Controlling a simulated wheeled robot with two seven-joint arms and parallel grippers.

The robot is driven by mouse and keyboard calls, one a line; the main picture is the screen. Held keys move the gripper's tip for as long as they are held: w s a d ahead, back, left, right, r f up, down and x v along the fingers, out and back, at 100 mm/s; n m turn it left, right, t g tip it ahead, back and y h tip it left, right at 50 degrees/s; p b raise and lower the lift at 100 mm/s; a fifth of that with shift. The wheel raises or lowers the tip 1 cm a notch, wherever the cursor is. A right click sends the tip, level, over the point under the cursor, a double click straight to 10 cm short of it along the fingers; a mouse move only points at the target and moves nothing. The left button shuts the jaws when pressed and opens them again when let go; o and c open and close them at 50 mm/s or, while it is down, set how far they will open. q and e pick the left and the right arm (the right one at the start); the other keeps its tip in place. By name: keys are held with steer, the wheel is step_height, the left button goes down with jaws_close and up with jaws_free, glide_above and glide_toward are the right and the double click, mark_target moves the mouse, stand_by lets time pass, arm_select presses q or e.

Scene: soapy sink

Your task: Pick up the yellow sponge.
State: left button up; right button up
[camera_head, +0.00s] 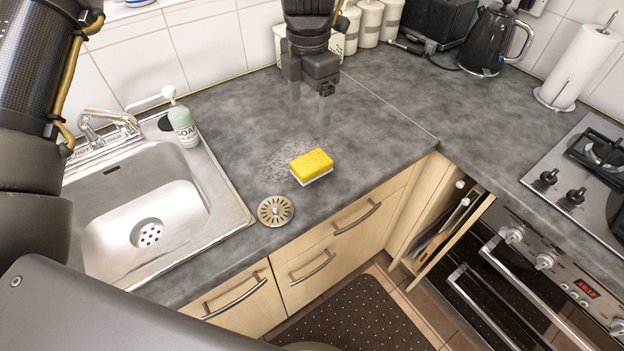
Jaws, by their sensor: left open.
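The yellow sponge (312,164) lies flat on the grey countertop near its front edge, right of the sink. Its underside shows a pale layer. My left gripper (310,107) points down above the counter, behind the sponge in the picture. Its two fingers are spread apart with nothing between them, and it is apart from the sponge. My right gripper is not in view.
A round metal sink strainer (275,210) lies left of the sponge by the sink (150,222). A soap bottle (183,124) stands behind the sink. White canisters (370,22), a black kettle (489,38) and a paper roll (579,62) stand at the back. The counter around the sponge is mostly clear.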

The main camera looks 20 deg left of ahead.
arm_select(q)
steer(key=b, duration=0.5)
glide_above(309, 162)
step_height(309, 162, down, 7)
steer(key=shift+s+d+f, duration=0.15)
steer(key=shift+f, duration=0.25)
step_height(309, 162, down, 4)
steer(key=shift+r, duration=0.1)
steer(key=shift+f, duration=0.55)
steer(key=shift+f+p, duration=0.15)
steer(key=shift+p, duration=0.15)
step_height(309, 162, down, 5)
steer(key=shift+r+p, duration=0.1)
steer(key=shift+p, duration=0.45)
steer(key=c, duration=1.1)
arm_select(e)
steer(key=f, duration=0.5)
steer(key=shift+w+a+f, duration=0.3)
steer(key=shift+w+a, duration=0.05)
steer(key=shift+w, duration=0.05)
